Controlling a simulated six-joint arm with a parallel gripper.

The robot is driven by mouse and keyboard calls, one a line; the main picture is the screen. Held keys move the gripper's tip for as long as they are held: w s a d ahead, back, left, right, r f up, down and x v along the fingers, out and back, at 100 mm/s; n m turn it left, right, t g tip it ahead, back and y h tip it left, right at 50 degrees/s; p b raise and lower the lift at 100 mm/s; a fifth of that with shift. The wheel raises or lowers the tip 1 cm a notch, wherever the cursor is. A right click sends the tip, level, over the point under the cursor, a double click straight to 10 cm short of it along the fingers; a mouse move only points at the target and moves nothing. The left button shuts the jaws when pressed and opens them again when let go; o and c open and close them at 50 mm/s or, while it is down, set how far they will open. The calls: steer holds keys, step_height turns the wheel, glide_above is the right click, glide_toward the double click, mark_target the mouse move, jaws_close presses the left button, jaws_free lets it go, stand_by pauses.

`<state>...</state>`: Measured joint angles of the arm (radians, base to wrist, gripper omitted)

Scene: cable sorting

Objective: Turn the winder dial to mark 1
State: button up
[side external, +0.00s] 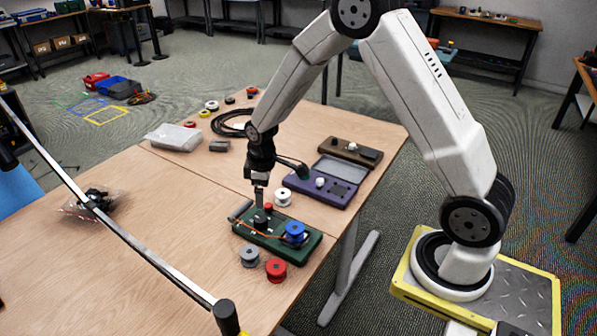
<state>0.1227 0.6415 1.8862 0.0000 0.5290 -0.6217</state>
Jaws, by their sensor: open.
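The green winder (302,245) sits on the wooden table near its right edge. A black dial (260,219) stands on its top, left of the middle; its marks are too small to read. A blue spool (295,233) sits on the winder's right end, and an orange cable runs across the top.
A red spool (276,270) and a grey spool (250,256) lie in front of the winder, with a white spool (282,197) behind. A purple case (327,186) and a brown case (350,151) are further back.

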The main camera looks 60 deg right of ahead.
mark_target(260, 218)
steer(key=w+d+f+n, duration=0.1)
steer(key=f, duration=0.2)
steer(key=w+d+f+n, duration=0.1)
steer(key=w+d+f, duration=0.1)
steer(key=f, duration=0.1)
steer(key=w+d+f+n+g, duration=0.1)
steer(key=w+f, duration=0.1)
steer(key=f, duration=0.1)
steer(key=shift+w+d, duration=0.15)
steer(key=shift+w, duration=0.1)
steer(key=shift+f, duration=3.85)
steer(key=c, duration=1.3)
